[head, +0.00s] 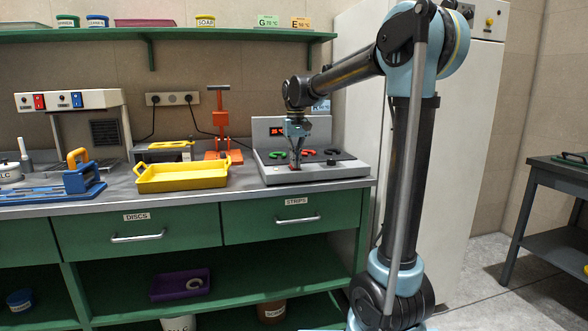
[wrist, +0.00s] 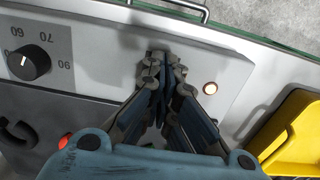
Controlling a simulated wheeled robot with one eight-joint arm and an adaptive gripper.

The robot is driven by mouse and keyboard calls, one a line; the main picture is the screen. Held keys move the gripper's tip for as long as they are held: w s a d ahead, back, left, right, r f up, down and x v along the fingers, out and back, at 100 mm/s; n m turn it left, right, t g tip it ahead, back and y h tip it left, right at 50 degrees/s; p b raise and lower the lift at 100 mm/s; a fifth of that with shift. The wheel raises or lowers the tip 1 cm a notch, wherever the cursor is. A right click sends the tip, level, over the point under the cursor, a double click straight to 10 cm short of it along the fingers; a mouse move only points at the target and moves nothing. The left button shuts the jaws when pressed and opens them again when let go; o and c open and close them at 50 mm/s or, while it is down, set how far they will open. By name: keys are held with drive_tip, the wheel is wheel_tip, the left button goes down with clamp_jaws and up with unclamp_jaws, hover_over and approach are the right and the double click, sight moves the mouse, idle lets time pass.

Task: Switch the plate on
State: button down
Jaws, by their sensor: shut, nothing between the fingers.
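The plate (head: 345,171) is a grey bench unit with a dark top, at the right end of the counter. A red display (head: 277,131) is lit on its rear panel. My gripper (head: 296,166) points down, shut and empty, over the unit's front strip. Any switch under the fingers is hidden, and I cannot tell whether the fingertips touch the strip.
Green (head: 281,155) and red (head: 309,152) curved pieces lie on the plate's top. A yellow tray (head: 184,178) stands close to its left, with an orange press (head: 222,120) behind. A tall white cabinet (head: 350,90) is at the back right.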

drive_tip(key=shift+r, duration=3.4)
drive_tip(key=s+d+f+m+t, duration=0.1)
drive_tip(key=s+d+f, duration=0.8)
drive_tip(key=s, duration=0.3)
drive_tip(key=s+d+f+m+t, duration=0.1)
drive_tip(key=s+d+f, duration=0.85)
drive_tip(key=s, duration=0.25)
drive_tip(key=s+d+f+m, duration=0.1)
drive_tip(key=s+d+f, duration=0.1)
drive_tip(key=s+f, duration=0.5)
wheel_tip(320, 180, down, 4)
drive_tip(key=shift+s+d+r, duration=0.2)
drive_tip(key=shift+s+d, duration=0.2)
